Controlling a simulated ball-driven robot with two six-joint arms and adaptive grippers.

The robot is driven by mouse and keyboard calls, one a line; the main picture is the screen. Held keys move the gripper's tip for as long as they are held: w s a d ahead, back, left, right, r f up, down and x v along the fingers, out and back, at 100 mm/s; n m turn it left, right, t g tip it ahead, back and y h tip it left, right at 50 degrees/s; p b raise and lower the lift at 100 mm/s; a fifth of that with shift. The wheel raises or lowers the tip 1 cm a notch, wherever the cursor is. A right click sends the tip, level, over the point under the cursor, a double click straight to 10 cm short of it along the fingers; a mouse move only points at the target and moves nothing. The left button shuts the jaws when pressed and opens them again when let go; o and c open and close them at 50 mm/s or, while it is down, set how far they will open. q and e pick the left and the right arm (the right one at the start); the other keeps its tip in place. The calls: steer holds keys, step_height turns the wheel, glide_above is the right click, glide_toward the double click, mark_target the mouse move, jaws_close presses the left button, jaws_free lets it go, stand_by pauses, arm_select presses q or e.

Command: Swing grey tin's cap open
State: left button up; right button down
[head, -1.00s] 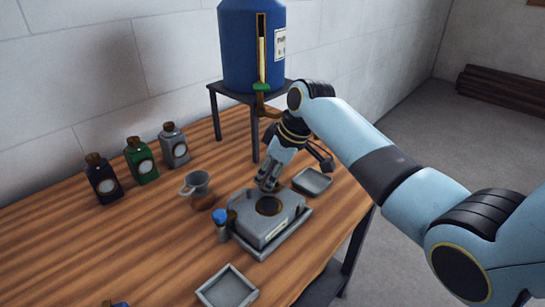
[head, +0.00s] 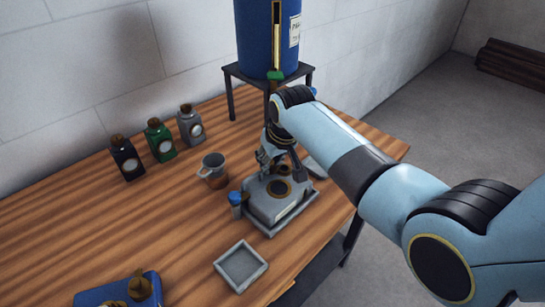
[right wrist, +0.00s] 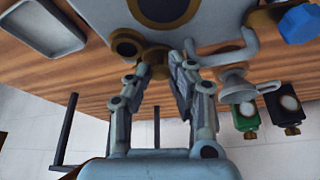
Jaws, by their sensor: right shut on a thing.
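The grey tin (head: 290,208) sits in a shallow grey tray on the wooden table in the head view. Its top has a dark disc with a gold rim (head: 279,188), which also shows at the top edge of the right wrist view (right wrist: 165,6). A small brass cap with a dark centre (right wrist: 127,45) is at the tin's back edge. My right gripper (right wrist: 157,68) is shut on a brass piece at this cap. In the head view the right gripper (head: 266,160) is behind the tin, partly covered by its own arm. My left gripper is not in view.
An empty tray (head: 240,265) lies in front. Corked bottles (head: 160,140) line the back. A blue tank (head: 262,40) stands on a stand. A blue tin (head: 115,290) is front left.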

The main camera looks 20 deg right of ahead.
steer(key=shift+s+f, duration=0.1)
steer(key=shift+f, duration=0.1)
steer(key=c, duration=1.2)
jaws_free()
steer(key=shift+r, duration=0.1)
steer(key=shift+r, duration=0.55)
steer(key=v, duration=0.6)
steer(key=shift+s+r, duration=0.25)
steer(key=shift+r, duration=0.1)
steer(key=shift+d, duration=0.1)
